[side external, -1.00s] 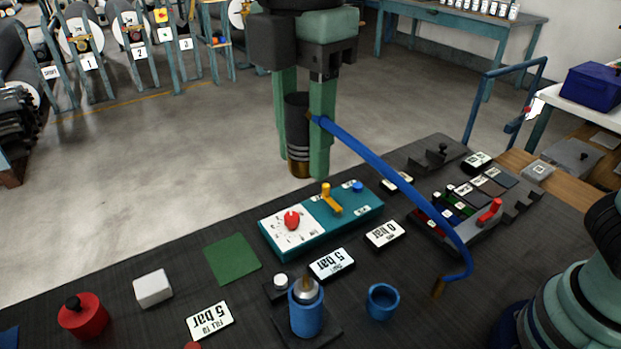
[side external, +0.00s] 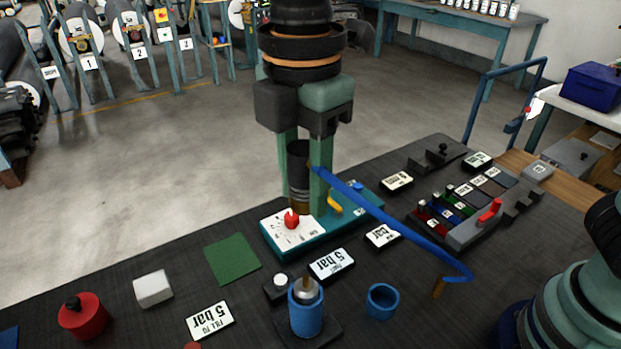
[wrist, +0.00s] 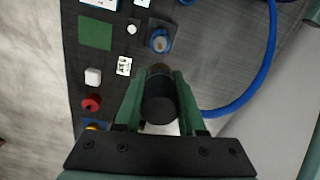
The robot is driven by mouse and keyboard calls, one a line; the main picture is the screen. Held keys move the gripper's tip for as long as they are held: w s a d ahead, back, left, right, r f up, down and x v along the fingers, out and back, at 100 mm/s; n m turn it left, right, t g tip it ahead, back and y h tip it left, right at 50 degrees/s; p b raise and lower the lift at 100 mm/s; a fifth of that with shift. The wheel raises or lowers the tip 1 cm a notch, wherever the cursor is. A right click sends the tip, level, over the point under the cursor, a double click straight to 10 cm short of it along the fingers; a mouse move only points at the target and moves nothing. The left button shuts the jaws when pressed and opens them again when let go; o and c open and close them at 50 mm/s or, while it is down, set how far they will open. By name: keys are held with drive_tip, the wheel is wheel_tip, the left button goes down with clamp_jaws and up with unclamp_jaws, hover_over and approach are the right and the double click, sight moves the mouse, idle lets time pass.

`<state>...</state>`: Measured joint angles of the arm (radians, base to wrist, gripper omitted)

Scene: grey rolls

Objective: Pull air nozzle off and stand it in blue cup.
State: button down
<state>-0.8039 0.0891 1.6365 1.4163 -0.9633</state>
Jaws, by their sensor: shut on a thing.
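My gripper (side external: 306,205) is shut on the air nozzle (side external: 298,175), a dark upright cylinder with a brass-coloured lower end. The nozzle shows between the fingers in the wrist view (wrist: 160,100). A blue hose (side external: 390,218) runs from near its upper part down to the right. In the side view the nozzle overlaps the teal panel; I cannot tell its exact height above it. The blue cup (side external: 382,302) stands at the front right, with no nozzle in it. A blue bottle (side external: 306,318) with a metal tip stands on a dark plate left of the cup.
The teal panel (side external: 320,245) has a red knob and a yellow lever, partly hidden by my gripper. A valve block (side external: 470,228) with a red handle is at the right. A white block (side external: 152,288), red knobbed piece (side external: 82,316) and green square (side external: 232,258) lie left.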

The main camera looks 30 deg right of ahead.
drive_tip(key=shift+f, duration=5.2)
drive_tip(key=s+d+f, duration=0.2)
drive_tip(key=d+f, duration=0.1)
drive_tip(key=d, duration=0.3)
drive_tip(key=s+d+f, duration=0.2)
drive_tip(key=d+f, duration=0.1)
drive_tip(key=d, duration=0.4)
drive_tip(key=shift+f, duration=0.35)
drive_tip(key=shift+f, duration=0.1)
drive_tip(key=shift+f, duration=2.8)
drive_tip(key=shift+f, duration=0.95)
drive_tip(key=shift+c, duration=2.1)
unclamp_jaws()
